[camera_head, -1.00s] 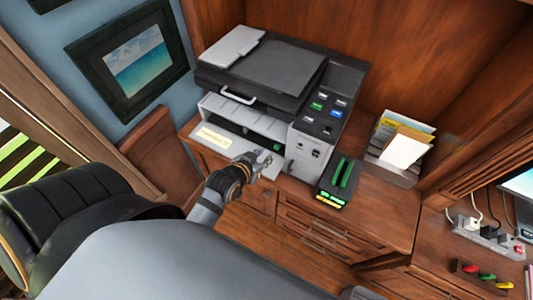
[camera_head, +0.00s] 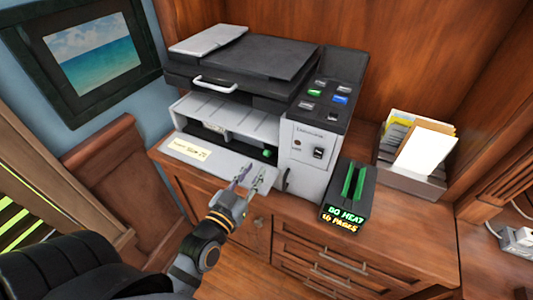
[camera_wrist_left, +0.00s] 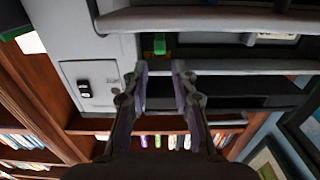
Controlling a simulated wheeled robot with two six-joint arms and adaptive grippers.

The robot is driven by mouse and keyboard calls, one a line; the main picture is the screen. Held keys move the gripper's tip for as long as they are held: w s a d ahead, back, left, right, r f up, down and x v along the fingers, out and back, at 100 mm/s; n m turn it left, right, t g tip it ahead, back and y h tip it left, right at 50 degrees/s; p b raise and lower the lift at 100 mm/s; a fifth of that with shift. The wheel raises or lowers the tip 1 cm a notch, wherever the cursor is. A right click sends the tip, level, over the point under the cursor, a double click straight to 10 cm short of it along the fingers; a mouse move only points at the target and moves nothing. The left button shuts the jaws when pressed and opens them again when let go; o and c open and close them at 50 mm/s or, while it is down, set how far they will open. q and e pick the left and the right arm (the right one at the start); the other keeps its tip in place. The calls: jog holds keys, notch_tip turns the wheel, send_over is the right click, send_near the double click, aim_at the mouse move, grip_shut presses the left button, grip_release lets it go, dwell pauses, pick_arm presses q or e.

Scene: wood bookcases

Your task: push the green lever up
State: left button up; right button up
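The green lever (camera_head: 268,153) is a small green knob inside the front opening of the grey and black printer (camera_head: 240,90), near the opening's right end. It also shows in the left wrist view (camera_wrist_left: 159,44), beyond the fingertips and in line with the gap between them. My left gripper (camera_head: 250,175) is in front of the opening, over the right part of the lowered front panel (camera_head: 208,157). In the left wrist view its two fingers (camera_wrist_left: 160,72) are apart with nothing between them. The fingers and lever appear apart. My right gripper is out of view.
A black box (camera_head: 345,197) with green strips and lit text stands right of the printer. A paper holder (camera_head: 413,180) is farther right. The wooden cabinet (camera_head: 330,245) carries them. A framed picture (camera_head: 95,50) hangs at left.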

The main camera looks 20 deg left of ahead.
aim_at(265, 154)
pick_arm(q)
jog(key=w+p, duration=0.1)
jog(key=w, duration=0.7)
jog(key=shift+w+d+p, duration=0.15)
jog(key=shift+w+p, duration=0.15)
jog(key=shift+p, duration=0.05)
grip_shut()
